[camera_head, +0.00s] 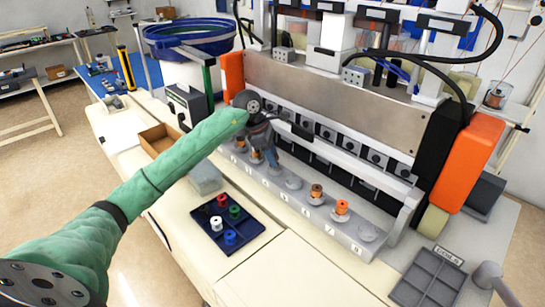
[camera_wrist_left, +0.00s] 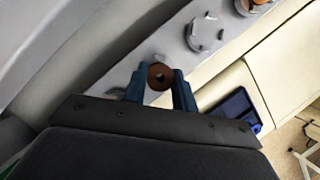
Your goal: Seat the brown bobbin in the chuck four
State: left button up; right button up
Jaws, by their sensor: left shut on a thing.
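My left gripper (camera_head: 270,158) is shut on the brown bobbin (camera_wrist_left: 160,76); its blue fingers (camera_wrist_left: 185,95) clasp it from both sides in the wrist view. The gripper is low over the row of chucks. An empty chuck (camera_wrist_left: 204,32) with small prongs lies beside it, also visible in the head view (camera_head: 292,183). The spot under the held bobbin is hidden, so I cannot tell whether it touches a chuck. The chuck rail (camera_head: 315,218) carries number labels, too small to read surely near the gripper. My right gripper is not in view.
Orange bobbins (camera_head: 317,190) sit on chucks to the right. A dark blue tray (camera_head: 224,238) with several coloured bobbins lies in front. The machine's metal panel (camera_head: 330,95) rises close behind the rail. A grey compartment tray (camera_head: 428,280) is at lower right.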

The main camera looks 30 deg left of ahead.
pick_arm(q)
jog(key=shift+b, duration=0.45)
dwell(0.7)
jog(key=shift+f+b, duration=0.45)
jog(key=shift+f, duration=0.05)
jog(key=o, duration=0.7)
jog(key=shift+c, duration=0.2)
jog(key=shift+r, duration=0.15)
jog(key=p+v, duration=0.1)
jog(key=v, duration=0.9)
jog(key=shift+a+r, duration=0.15)
jog(key=shift+r, duration=0.25)
jog(key=shift+f, duration=0.1)
dwell(0.5)
